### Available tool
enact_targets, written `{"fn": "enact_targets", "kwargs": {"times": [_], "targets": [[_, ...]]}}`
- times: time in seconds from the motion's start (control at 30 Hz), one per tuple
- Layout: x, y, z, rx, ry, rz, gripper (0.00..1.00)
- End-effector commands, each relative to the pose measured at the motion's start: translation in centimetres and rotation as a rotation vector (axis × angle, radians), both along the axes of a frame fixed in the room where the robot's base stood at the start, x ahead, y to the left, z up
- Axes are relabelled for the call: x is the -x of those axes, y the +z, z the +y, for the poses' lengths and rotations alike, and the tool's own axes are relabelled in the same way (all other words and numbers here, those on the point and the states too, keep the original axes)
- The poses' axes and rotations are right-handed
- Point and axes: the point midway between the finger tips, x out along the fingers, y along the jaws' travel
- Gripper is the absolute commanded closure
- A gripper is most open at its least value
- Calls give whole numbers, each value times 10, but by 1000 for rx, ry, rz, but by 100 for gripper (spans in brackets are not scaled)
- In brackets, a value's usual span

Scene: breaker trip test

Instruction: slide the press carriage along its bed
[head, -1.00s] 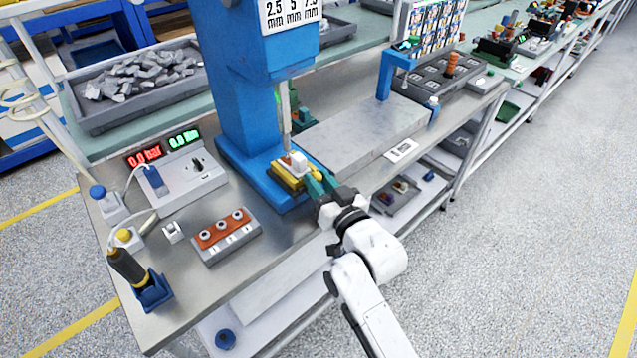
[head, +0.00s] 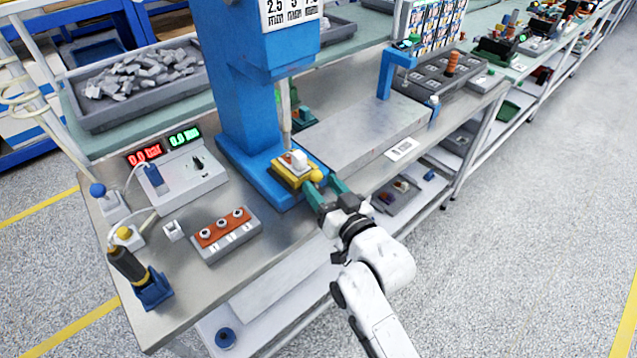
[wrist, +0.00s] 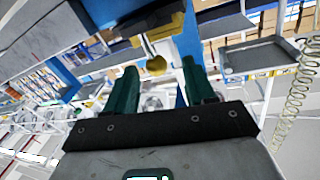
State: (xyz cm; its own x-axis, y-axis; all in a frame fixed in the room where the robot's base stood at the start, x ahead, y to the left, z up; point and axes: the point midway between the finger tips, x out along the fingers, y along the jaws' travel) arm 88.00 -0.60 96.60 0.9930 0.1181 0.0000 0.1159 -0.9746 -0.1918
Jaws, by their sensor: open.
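The press carriage is a yellow block (head: 291,171) with a white part on top and a round yellow knob (head: 316,175) at its right front. It sits on the blue base of the press (head: 262,167), under the ram. My gripper (head: 324,188) is open just in front of the carriage, its green fingers apart. In the wrist view the knob (wrist: 156,65) shows beyond and between the two fingertips (wrist: 158,68). The fingers do not appear to close on it. How far the knob is from the fingertips is hard to tell.
A grey slab (head: 352,135) lies right of the press. On the left stand a panel with red and green displays (head: 180,172), a block with three orange-mounted buttons (head: 226,233) and a screwdriver in a blue holder (head: 140,278). Free floor lies to the right.

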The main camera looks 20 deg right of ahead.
Motion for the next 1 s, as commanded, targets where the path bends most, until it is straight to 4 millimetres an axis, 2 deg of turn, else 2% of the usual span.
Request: {"fn": "enact_targets", "kwargs": {"times": [0.2,0.43,0.63,1.0], "targets": [[44,-3,-4,-1,2,2,46],[76,-2,-7,0,2,2,46],[86,-1,-8,0,2,2,46],[86,-1,-9,0,2,2,46]]}}
